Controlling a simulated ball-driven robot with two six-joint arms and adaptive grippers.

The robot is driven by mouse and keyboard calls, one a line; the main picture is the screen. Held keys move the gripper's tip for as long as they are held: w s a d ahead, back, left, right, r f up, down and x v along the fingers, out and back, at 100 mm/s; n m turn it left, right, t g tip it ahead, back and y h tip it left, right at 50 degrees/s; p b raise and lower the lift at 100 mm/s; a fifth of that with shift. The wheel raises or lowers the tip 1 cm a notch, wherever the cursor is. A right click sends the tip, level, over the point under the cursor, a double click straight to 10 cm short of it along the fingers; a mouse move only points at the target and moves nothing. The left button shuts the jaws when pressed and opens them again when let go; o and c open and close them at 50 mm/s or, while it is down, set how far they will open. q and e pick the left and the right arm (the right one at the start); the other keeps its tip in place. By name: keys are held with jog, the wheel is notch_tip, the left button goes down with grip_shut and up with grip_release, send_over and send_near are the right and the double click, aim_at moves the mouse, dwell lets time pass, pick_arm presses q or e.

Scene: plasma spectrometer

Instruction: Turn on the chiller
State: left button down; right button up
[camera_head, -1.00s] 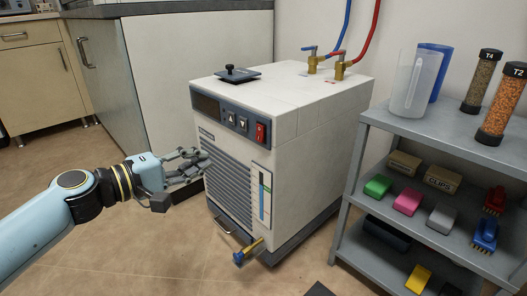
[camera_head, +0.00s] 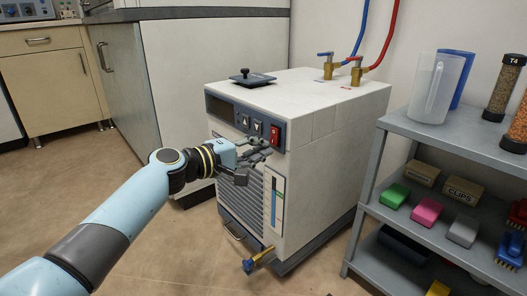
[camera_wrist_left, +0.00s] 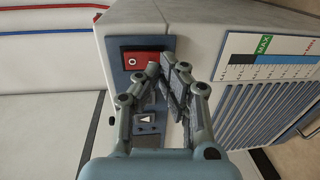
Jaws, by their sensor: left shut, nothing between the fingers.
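The chiller (camera_head: 330,140) is a white box on the floor with a dark display, arrow buttons and a red rocker switch (camera_head: 275,137) on its front panel. In the left wrist view the red switch (camera_wrist_left: 145,60) shows a white "O" at its left end. My left gripper (camera_head: 270,145) is shut and empty in front of the panel, just below the switch. In the left wrist view its fingertips (camera_wrist_left: 160,68) are close to the switch's edge; I cannot tell whether they touch it. My right gripper is not in view.
Blue and red hoses join taps (camera_head: 356,72) on the chiller's top. A brass valve (camera_head: 255,262) sticks out low in front. Cabinets (camera_head: 215,70) stand behind left.

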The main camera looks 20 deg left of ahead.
pick_arm(q)
jog(key=shift+w+d, duration=0.35)
jog(key=shift+w, duration=0.2)
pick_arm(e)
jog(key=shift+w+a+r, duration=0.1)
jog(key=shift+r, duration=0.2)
pick_arm(q)
jog(key=shift+w+d+f, duration=0.15)
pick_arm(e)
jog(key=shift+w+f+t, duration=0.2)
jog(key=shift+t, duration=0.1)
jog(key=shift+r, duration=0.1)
